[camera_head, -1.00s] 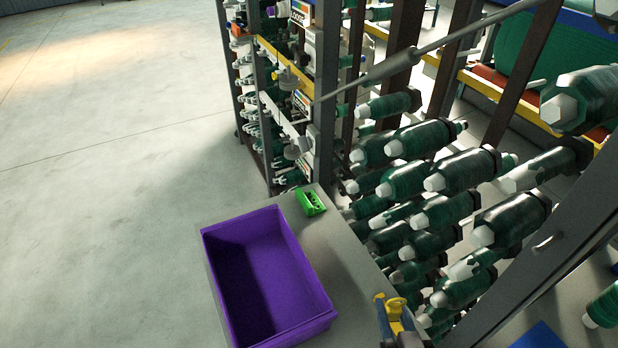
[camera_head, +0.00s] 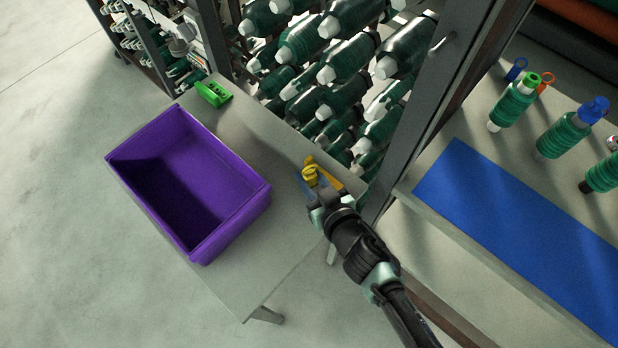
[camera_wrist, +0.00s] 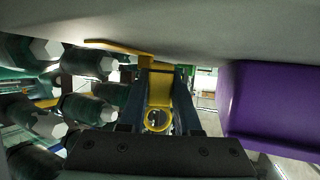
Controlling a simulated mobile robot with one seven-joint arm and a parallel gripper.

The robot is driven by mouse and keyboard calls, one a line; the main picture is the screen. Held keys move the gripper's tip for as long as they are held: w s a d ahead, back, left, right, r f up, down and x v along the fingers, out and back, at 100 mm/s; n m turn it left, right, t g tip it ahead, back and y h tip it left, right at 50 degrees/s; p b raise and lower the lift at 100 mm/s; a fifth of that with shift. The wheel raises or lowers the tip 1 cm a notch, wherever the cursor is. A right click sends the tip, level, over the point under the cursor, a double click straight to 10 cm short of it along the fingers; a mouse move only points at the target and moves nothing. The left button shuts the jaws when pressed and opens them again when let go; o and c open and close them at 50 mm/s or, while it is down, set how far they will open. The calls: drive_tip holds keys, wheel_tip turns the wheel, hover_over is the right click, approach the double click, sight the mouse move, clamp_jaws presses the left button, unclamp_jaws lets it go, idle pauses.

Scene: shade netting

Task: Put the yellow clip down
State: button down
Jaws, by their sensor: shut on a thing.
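The yellow clip (camera_head: 311,172) is between the jaws of my gripper (camera_head: 308,186), which is shut on it. In the head view they are over the right end of the grey table, near the edge by the bobbin rack. In the wrist view the clip (camera_wrist: 160,95) sits between the two dark fingers (camera_wrist: 158,100), with a ring at its near end. The grey table surface fills the top of that view, close to the clip's far end. I cannot tell whether the clip touches the table.
A purple bin (camera_head: 190,180), empty as far as I see, stands on the grey table (camera_head: 275,225) to the left. A green object (camera_head: 214,94) lies at its back corner. A rack of green bobbins (camera_head: 340,100) stands behind. A blue mat (camera_head: 520,235) lies on another table at right.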

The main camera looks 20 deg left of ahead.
drive_tip(key=shift+f, duration=0.55)
drive_tip(key=shift+f, duration=0.1)
drive_tip(key=c, duration=0.6)
unclamp_jaws()
drive_tip(key=shift+r, duration=0.2)
drive_tip(key=p+v, duration=0.1)
drive_tip(key=v, duration=1.1)
